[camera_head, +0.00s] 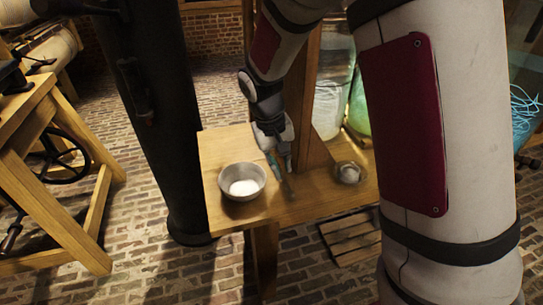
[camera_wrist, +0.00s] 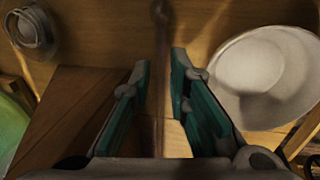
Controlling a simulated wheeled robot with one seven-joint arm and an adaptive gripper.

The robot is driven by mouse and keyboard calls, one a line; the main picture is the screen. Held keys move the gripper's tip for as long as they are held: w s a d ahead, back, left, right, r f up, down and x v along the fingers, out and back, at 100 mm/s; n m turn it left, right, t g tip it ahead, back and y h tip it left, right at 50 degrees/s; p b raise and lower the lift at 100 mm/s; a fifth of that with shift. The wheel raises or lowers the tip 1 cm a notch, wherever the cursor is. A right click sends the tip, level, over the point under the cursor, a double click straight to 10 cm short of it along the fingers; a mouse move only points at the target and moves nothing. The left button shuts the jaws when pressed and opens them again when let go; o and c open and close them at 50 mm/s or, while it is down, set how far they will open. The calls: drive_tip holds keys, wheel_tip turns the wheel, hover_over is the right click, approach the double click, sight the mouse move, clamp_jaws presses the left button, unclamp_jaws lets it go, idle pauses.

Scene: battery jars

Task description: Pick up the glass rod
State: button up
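My gripper (camera_head: 281,166) is low over the wooden table, to the right of the metal bowl in the head view. In the wrist view its two teal-padded fingers (camera_wrist: 160,62) stand apart with a gap between them. A thin, faint brownish upright streak, which looks like the glass rod (camera_wrist: 162,25), runs along the gap between the fingers. Neither finger clearly touches it. In the head view the rod cannot be told apart from the fingertips and the table.
A bowl of white powder (camera_head: 243,183) stands left of my gripper; it is at the right in the wrist view (camera_wrist: 262,75). A small round metal object (camera_head: 348,173) sits at the right on the table (camera_head: 222,148). A wooden post (camera_head: 314,150) and glass jars (camera_head: 330,105) stand behind.

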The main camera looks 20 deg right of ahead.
sight(284, 180)
drive_tip(key=f, duration=0.1)
drive_tip(key=f+b, duration=0.1)
drive_tip(key=f, duration=0.1)
drive_tip(key=d+f, duration=0.1)
drive_tip(key=f, duration=0.1)
drive_tip(key=shift+w+b, duration=0.1)
drive_tip(key=shift+b, duration=0.2)
drive_tip(key=shift+r, duration=0.1)
clamp_jaws()
